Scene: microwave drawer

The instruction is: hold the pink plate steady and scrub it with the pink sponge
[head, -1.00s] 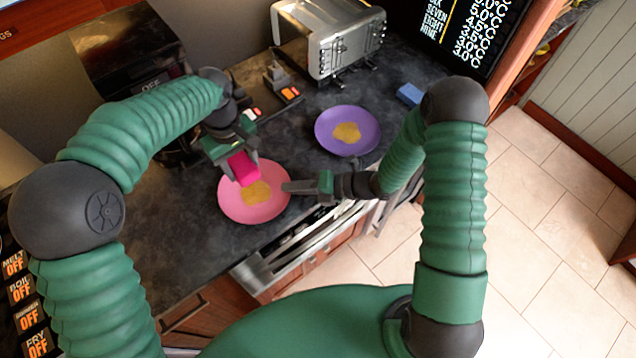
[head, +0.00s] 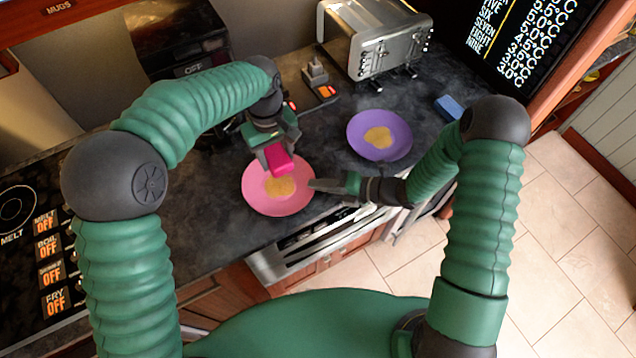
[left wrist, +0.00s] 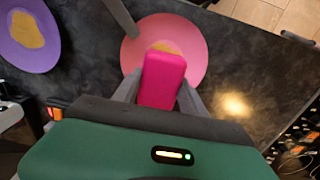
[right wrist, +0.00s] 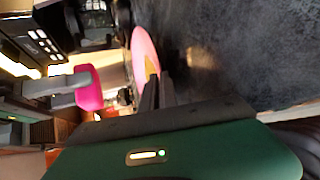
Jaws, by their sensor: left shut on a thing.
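The pink plate (head: 259,198) lies flat on the dark counter with a yellow-brown smear (head: 281,186) on it. My left gripper (head: 276,154) is shut on the pink sponge (head: 279,160) and holds it over the plate's far part. In the left wrist view the sponge (left wrist: 161,80) sits between both fingers and covers part of the plate (left wrist: 190,38); I cannot tell whether it touches. My right gripper (head: 314,184) has its tips at the plate's right rim. In the right wrist view its fingers (right wrist: 157,92) are close together beside the plate (right wrist: 142,48); a hold on the rim is not clear.
A purple plate (head: 361,134) with a similar smear lies to the right. A blue sponge (head: 449,107) is farther right. A silver toaster (head: 385,40) stands at the back. A stove top (head: 30,250) is at left. The counter left of the pink plate is clear.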

